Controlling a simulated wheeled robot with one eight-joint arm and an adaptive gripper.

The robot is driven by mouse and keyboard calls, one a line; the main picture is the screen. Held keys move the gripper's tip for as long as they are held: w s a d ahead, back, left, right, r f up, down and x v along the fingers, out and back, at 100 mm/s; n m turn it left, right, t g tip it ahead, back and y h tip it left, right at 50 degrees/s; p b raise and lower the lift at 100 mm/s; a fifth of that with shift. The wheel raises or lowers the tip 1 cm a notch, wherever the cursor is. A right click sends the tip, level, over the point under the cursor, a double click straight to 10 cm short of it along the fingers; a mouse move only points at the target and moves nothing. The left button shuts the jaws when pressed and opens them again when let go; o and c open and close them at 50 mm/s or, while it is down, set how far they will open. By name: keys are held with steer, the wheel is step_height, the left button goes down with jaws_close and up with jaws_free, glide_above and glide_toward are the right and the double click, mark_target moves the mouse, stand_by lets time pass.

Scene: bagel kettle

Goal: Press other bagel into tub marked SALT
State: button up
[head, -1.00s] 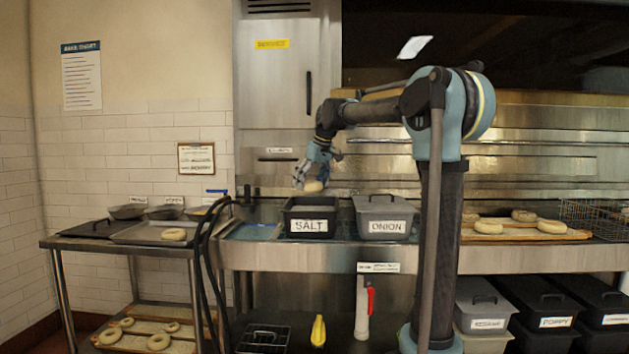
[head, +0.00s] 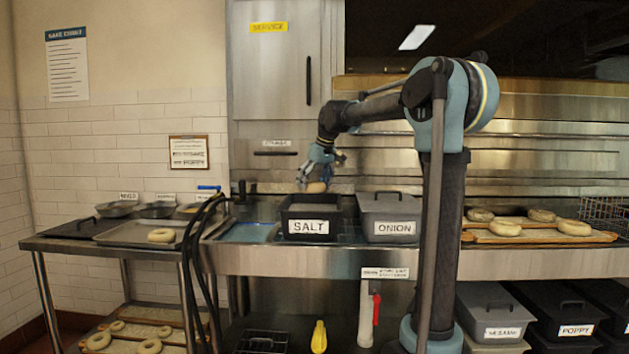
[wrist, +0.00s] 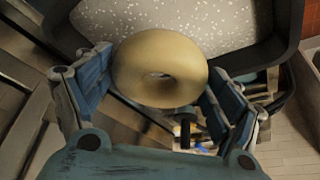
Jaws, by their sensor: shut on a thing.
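My gripper (head: 316,180) is above the back of the black open tub marked SALT (head: 309,227). It is shut on a pale bagel (head: 317,187), which also shows in the wrist view (wrist: 160,68) between the two blue fingers. In the wrist view, white speckled salt (wrist: 165,22) fills the tub behind the bagel. The bagel overlaps the tub's near rim in that view, and I cannot tell whether it touches the salt. Another bagel (head: 161,235) lies on the metal tray (head: 118,233) on the left cart.
A lidded grey tub marked ONION (head: 394,228) stands right beside the SALT tub. Several bagels lie on a wooden board (head: 560,238) at the right, near a wire basket (head: 606,210). Black hoses (head: 190,260) hang between the cart and the counter. A blue tray (head: 250,232) lies left of the tub.

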steer(key=shift+s+a+f, duration=0.1)
steer(key=shift+f, duration=3.5)
steer(key=shift+f, duration=0.25)
step_height(320, 180, up, 10)
stand_by(0.4)
